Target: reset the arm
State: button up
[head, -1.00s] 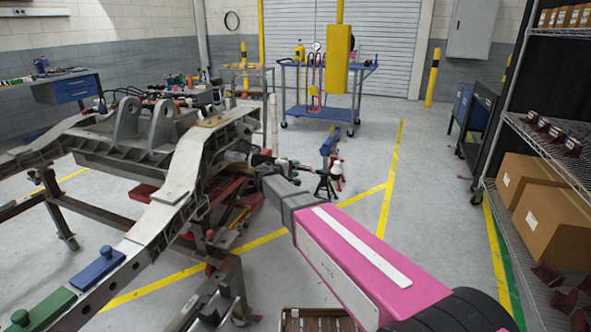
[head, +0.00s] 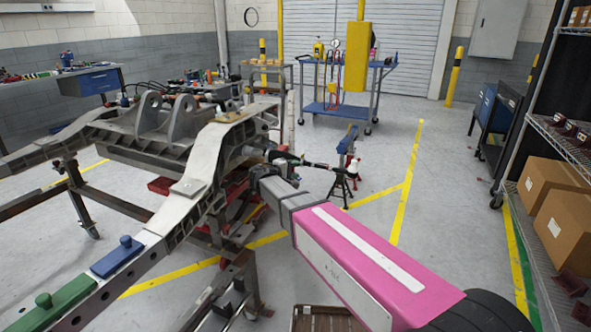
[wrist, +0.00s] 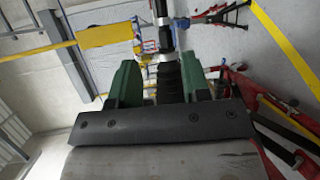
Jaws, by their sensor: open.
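My gripper (wrist: 163,85) has two green fingers. They stand apart, one on each side of a black ribbed boot (wrist: 168,78) on a rod. The boot appears in line with the gap; I cannot tell whether a finger touches it. The silver and black rod (wrist: 165,35) runs on past the fingertips. In the head view my pink arm reaches in from the lower right to the near right side of the metal chassis (head: 205,160). The fingers are mostly hidden there behind the grey wrist. A dark rod (head: 300,160) sticks out of the chassis just beyond it.
A blue block (head: 117,258) and a green block (head: 55,302) sit on the near chassis rail. A shelf rack with cardboard boxes (head: 563,225) stands at the right. A blue cart (head: 335,108) stands behind.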

jog(key=s+d+f+m+g+y, duration=0.2)
jog(key=s+d+f+m+g, duration=0.25)
jog(key=d, duration=0.55)
jog(key=s+d+f+m+g+y, duration=0.1)
jog(key=s+d+f+g+y, duration=0.15)
jog(key=s+d+f, duration=0.5)
jog(key=s+d+f+m+g+y, duration=0.4)
jog(key=s+d+f+m+y, duration=0.1)
jog(key=s+d, duration=0.5)
jog(key=shift+s+d+f+g+y, duration=0.3)
jog(key=shift+s+f+g+y, duration=0.1)
jog(key=shift+s+f+y, duration=0.45)
